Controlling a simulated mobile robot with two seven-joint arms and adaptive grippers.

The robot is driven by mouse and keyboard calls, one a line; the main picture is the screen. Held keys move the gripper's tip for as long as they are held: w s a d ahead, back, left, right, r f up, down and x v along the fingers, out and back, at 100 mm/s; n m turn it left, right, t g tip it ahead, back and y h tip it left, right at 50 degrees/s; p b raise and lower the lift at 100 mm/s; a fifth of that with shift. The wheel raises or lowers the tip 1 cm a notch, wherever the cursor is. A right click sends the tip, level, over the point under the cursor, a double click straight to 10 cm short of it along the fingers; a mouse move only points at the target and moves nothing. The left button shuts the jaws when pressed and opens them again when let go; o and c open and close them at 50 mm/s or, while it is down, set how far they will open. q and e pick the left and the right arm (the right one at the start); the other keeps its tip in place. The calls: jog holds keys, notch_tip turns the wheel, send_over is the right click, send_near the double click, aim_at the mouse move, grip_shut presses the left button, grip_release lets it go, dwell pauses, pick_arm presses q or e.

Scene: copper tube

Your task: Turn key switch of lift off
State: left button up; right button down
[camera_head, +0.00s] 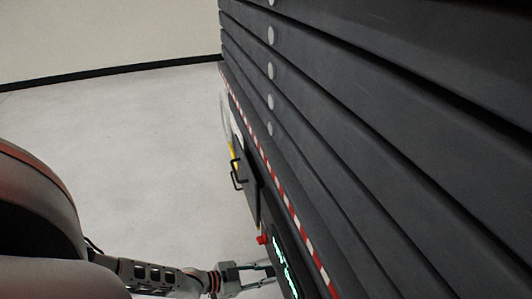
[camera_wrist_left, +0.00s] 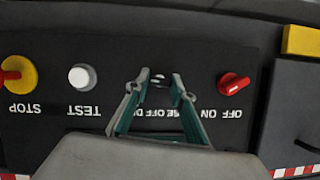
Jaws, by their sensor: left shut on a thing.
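My left gripper (camera_head: 255,275) reaches in from the lower left of the head view to the lift's dark control panel. In the left wrist view its two fingertips (camera_wrist_left: 160,90) are drawn together around the small key switch (camera_wrist_left: 160,78) in the middle of the panel, shut on it. The key is mostly hidden between the fingertips, so its turn angle cannot be read. The label below it is upside down and partly covered by the fingers; "OFF" can be read. My right gripper is in neither view.
In the left wrist view, a red rotary switch (camera_wrist_left: 233,83) marked ON/OFF is right of the key switch. A white TEST button (camera_wrist_left: 83,77) and a red-and-yellow STOP button (camera_wrist_left: 16,75) are left. The lift's dark side (camera_head: 390,120) fills the head view's right; bare floor (camera_head: 140,150) lies left.

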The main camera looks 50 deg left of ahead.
pick_arm(q)
jog(key=shift+n+h, duration=0.3)
jog(key=shift+n, duration=0.1)
dwell(0.4)
jog(key=o, duration=1.1)
jog(key=v, duration=1.2)
jog(key=shift+w+r, duration=0.15)
